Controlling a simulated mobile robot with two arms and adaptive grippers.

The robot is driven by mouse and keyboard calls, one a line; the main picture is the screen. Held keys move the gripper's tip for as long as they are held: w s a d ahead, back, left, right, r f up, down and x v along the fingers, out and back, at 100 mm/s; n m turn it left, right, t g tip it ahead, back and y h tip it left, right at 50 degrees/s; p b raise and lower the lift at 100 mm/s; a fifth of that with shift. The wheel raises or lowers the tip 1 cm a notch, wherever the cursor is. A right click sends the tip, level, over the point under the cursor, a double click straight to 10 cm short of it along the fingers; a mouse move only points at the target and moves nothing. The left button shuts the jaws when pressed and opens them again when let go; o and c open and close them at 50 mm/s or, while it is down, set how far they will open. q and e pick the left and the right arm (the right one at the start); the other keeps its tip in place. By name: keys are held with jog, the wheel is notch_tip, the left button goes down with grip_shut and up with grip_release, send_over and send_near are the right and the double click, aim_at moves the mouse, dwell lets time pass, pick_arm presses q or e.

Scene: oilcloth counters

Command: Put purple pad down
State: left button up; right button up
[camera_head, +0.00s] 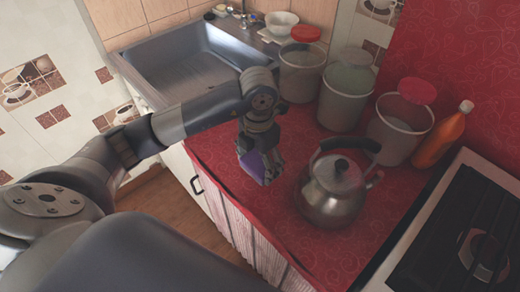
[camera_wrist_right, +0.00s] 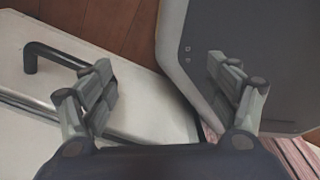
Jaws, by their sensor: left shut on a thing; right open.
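The purple pad (camera_head: 252,167) is in the head view, low over or at the red counter (camera_head: 290,209) near its front edge. My left gripper (camera_head: 262,160) is shut on the pad, and its fingers hide part of it. I cannot tell whether the pad touches the counter. My right gripper (camera_wrist_right: 168,95) shows in the right wrist view, open with nothing between its fingers, by a pale cabinet front. The pad is not in that view.
A steel kettle (camera_head: 333,190) stands just right of the pad. Several bins, such as one with a red lid (camera_head: 301,75), and an orange bottle (camera_head: 442,136) line the back. A sink (camera_head: 200,70) is at left, a stove (camera_head: 470,235) at right. A dark handle (camera_wrist_right: 50,57) is near my right gripper.

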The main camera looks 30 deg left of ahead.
pick_arm(q)
jog(key=w+a, duration=0.1)
jog(key=w, duration=0.1)
jog(key=w+a, duration=0.1)
jog(key=w, duration=0.2)
jog(key=shift+w+a+f+p, duration=0.3)
jog(key=shift+w+a+p, duration=0.05)
jog(key=shift+w+a, duration=0.05)
notch_tip(320, 180, down, 3)
jog(key=shift+f+p, duration=0.15)
jog(key=shift+p, duration=0.3)
jog(key=shift+f, duration=0.3)
jog(key=o, duration=1.1)
jog(key=shift+r, duration=0.1)
jog(key=shift+r, duration=0.3)
notch_tip(320, 180, up, 12)
jog(key=b, duration=0.1)
jog(key=shift+f+b, duration=0.2)
jog(key=shift+b, duration=0.1)
